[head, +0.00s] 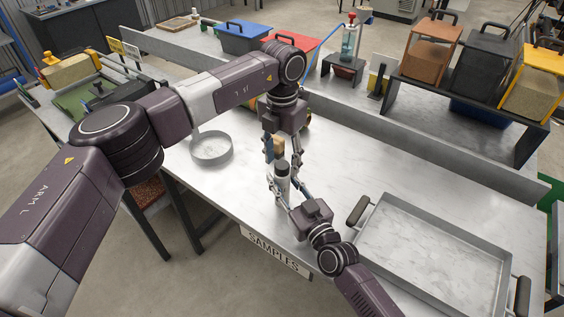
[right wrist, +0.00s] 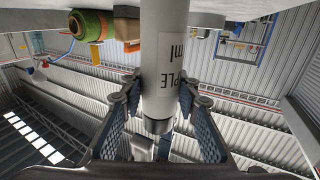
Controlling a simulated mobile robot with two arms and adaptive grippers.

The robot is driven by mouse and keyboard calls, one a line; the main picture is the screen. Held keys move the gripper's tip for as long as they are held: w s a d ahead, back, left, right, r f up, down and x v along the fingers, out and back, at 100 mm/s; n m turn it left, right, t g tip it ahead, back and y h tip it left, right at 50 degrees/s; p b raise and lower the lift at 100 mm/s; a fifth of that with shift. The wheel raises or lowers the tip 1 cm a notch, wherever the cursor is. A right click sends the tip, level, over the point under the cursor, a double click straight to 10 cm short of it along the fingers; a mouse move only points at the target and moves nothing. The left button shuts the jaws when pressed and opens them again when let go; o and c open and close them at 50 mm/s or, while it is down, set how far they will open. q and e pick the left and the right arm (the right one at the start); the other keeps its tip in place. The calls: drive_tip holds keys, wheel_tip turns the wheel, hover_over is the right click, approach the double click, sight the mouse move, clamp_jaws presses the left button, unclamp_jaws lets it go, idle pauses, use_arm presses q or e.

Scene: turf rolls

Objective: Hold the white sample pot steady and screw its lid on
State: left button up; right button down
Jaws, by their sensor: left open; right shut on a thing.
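The white sample pot (head: 283,187) stands upright near the front of the pale table, with a dark grey lid (head: 282,168) on its top. In the right wrist view, the pot (right wrist: 165,65) appears upside down with printed lettering, and its dark lid (right wrist: 158,125) is toward the bottom. I cannot tell how tightly the lid sits. My right gripper (head: 283,192) is shut on the pot's body, a finger on each side. My left gripper (head: 283,160) points down over the lid, its fingers open and spread around or just above it; contact is unclear.
A round grey dish (head: 211,147) lies left of the pot. A large grey tray with handles (head: 365,250) is at the right. A brown block (head: 278,146) and a green-and-orange roll (right wrist: 92,24) are behind the pot. A raised shelf (head: 460,110) with bins stands at the back.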

use_arm(q)
wheel_tip(320, 180, up, 11)
idle(0.3)
use_arm(e)
drive_tip(key=c, duration=1.4)
unclamp_jaws()
use_arm(q)
drive_tip(key=shift+f, duration=0.1)
use_arm(e)
drive_tip(key=v, duration=1.2)
drive_tip(key=shift+s+f, duration=0.1)
drive_tip(key=shift+f, duration=0.05)
